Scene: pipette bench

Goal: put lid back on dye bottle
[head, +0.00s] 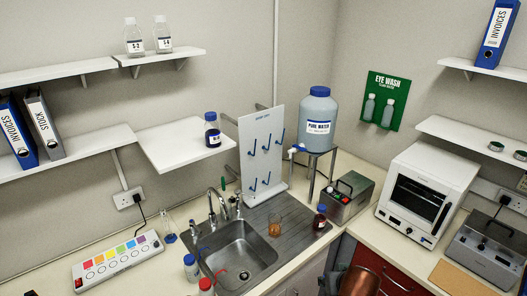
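I cannot tell for certain which bottle is the dye bottle. A small bottle with dark blue contents and a blue cap (212,130) stands on the white middle shelf. A small dark red bottle (320,219) stands at the right end of the sink's drainboard; its top looks blue, but it is too small to tell whether that is a lid. A white bottle with a blue top (191,268) and one with a red top (206,287) stand at the sink's front left. No loose lid can be made out. Neither of my grippers is in view.
A steel sink (240,255) with a tap (211,205) lies in the counter. A beaker with orange-brown liquid (275,228) stands on the drainboard. A flask with blue liquid (168,232) stands left of the tap. A large water jug (318,118) stands behind on a stand.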

